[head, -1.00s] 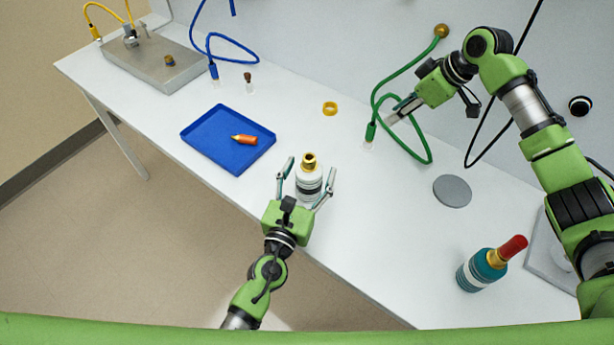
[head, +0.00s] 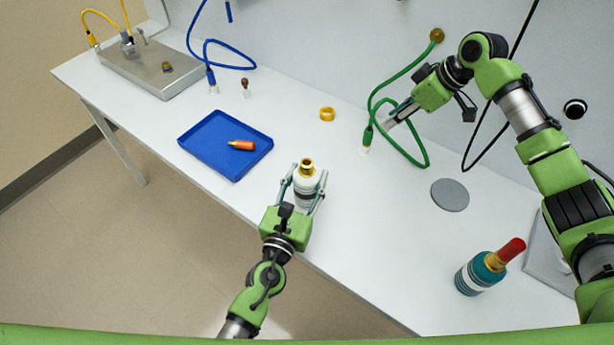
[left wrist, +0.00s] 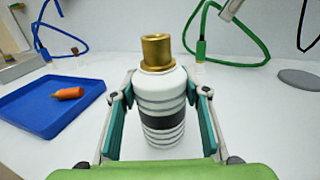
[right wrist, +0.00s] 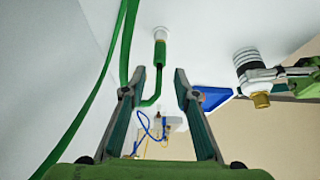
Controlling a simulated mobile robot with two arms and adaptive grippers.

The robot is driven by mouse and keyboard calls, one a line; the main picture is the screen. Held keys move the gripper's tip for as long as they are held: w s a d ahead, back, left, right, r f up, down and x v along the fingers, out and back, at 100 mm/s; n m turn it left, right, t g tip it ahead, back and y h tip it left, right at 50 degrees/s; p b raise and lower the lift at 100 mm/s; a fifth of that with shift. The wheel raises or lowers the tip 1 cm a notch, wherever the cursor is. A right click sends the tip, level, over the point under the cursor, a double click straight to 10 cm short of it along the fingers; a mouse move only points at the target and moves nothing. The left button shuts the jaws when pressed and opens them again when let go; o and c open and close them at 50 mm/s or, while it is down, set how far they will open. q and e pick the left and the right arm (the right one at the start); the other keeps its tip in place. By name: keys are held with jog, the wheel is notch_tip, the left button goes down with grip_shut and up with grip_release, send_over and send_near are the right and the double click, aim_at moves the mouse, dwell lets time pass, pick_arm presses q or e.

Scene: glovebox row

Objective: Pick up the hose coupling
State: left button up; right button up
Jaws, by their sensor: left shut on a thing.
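The green hose (head: 372,98) ends in a green hose coupling (head: 367,136) with a clear tip, standing on the table. In the right wrist view the coupling (right wrist: 160,52) shows beyond the gap between the fingertips. My right gripper (head: 388,122) is open and empty, just right of the coupling; its fingers also show apart in the right wrist view (right wrist: 160,82). My left gripper (head: 304,184) is shut on a white bottle with grey bands and a gold neck (left wrist: 160,110). The bottle is upright near the table's front edge.
A blue tray (head: 195,145) holds an orange piece (head: 242,145). A yellow ring (head: 327,114), a grey disc (head: 450,195) and a teal bottle with a red top (head: 482,272) are on the table. A blue hose (head: 228,66) and a metal box (head: 150,75) are at the back left.

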aim_at(370, 130)
jog(key=shift+o, duration=1.3)
jog(key=s+a+r+n+t+h, duration=0.1)
jog(key=a+n+t+h, duration=0.1)
jog(key=n, duration=1.1)
jog(key=s+a+r+n+t+h, duration=0.1)
jog(key=a+n+h, duration=0.1)
jog(key=n, duration=1.2)
jog(key=x, duration=0.6)
jog(key=shift+s+f, duration=0.1)
jog(key=shift+f, duration=0.05)
jog(key=shift+s+x, duration=0.15)
jog(key=shift+x, duration=1.25)
jog(key=shift+s+x, duration=0.15)
jog(key=shift+x, duration=1.25)
jog(key=shift+f, duration=0.15)
grip_shut()
